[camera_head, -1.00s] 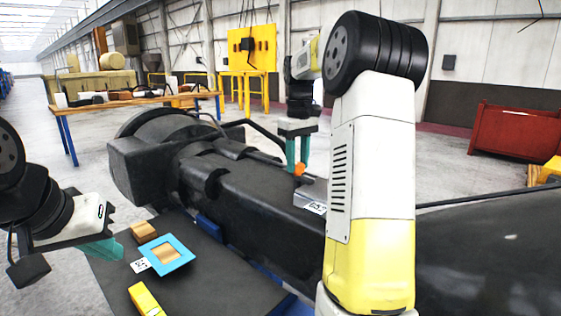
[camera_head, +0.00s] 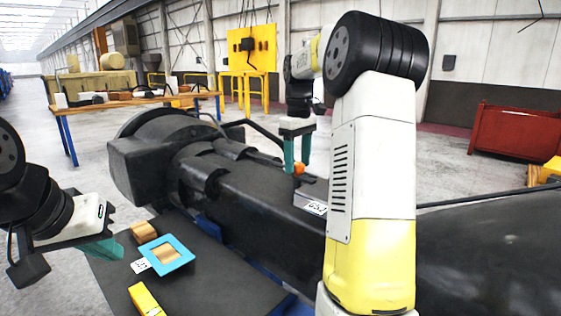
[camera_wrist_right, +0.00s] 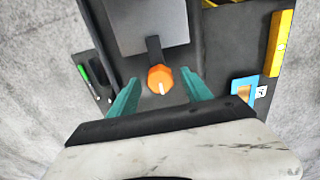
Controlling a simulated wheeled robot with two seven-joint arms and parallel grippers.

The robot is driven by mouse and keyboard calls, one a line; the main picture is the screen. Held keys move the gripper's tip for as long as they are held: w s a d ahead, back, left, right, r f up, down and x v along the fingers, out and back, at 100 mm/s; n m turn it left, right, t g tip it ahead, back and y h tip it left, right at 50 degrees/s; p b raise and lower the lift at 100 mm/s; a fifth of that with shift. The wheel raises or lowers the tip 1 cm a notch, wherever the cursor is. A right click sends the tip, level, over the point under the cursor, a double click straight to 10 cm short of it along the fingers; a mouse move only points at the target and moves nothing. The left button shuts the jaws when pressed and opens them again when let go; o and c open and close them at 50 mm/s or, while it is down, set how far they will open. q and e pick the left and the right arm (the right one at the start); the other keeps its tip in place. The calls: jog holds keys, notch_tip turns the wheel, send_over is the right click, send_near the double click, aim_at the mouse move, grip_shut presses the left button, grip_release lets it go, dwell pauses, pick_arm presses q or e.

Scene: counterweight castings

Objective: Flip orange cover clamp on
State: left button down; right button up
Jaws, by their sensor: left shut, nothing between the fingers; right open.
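The orange clamp knob (camera_wrist_right: 160,79) shows in the right wrist view on a dark strap at the edge of a grey cover plate (camera_wrist_right: 146,25). In the head view the orange knob (camera_head: 299,168) is small, beside the grey cover (camera_head: 313,191) on the black casting. My right gripper (camera_head: 297,162) is open, its teal fingers pointing down around the knob. In the right wrist view the fingers (camera_wrist_right: 160,92) stand on both sides of the knob, with gaps. My left gripper (camera_head: 113,250) is shut and empty, at the left of the dark mat.
The large black casting (camera_head: 240,190) fills the middle. A dark mat (camera_head: 215,285) in front holds a blue frame (camera_head: 181,262), a wooden block (camera_head: 141,231) and a yellow block (camera_head: 144,298). A workbench (camera_head: 130,100) stands behind, a red bin (camera_head: 515,132) at right.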

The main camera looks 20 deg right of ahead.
aim_at(297, 164)
notch_tip(297, 164, up, 8)
jog(key=shift+f, duration=0.2)
dwell(0.4)
jog(key=shift+s+a+r, duration=0.1)
jog(key=shift+s+a, duration=0.05)
jog(key=s+a+m+t, duration=0.25)
jog(key=s+a, duration=0.55)
jog(key=s, duration=0.4)
jog(key=s+a+f+m+t+y, duration=0.2)
jog(key=s+a+f, duration=0.3)
jog(key=s+f, duration=0.4)
jog(key=s+m+t, duration=0.1)
jog(key=s, duration=0.3)
jog(key=shift+a+t, duration=0.15)
jog(key=shift+t, duration=0.2)
jog(key=shift+f, duration=0.1)
